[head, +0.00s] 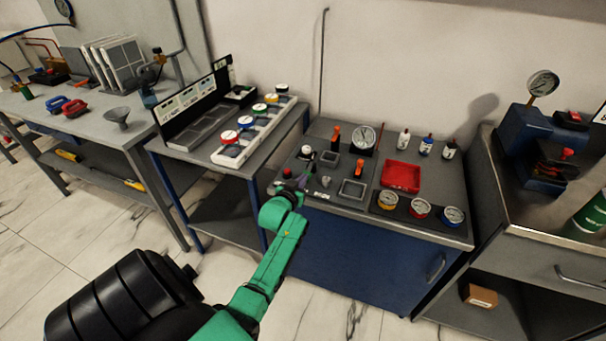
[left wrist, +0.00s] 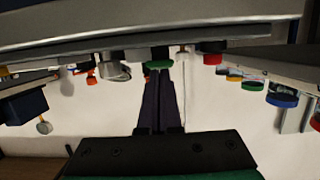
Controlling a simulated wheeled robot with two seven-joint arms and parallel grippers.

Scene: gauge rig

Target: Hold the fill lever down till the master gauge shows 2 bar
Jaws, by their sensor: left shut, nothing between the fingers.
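The large white dial gauge (head: 363,138), likely the master gauge, stands at the back of the grey rig top; its reading is too small to tell. One orange-handled lever (head: 336,136) stands upright left of it, and another (head: 359,168) stands in front of it. I cannot tell which is the fill lever. My left gripper (head: 307,175) is shut and empty over the rig's left front part. In the left wrist view the shut fingers (left wrist: 160,95) point at a green cap (left wrist: 158,64); contact is unclear. My right gripper is not in view.
A red tray (head: 401,177) and three small gauges (head: 420,208) occupy the rig's right side. A red button (head: 288,172) is left of my gripper, and a grey knob (head: 326,181) is right of it. Small bottles (head: 426,144) stand at the back.

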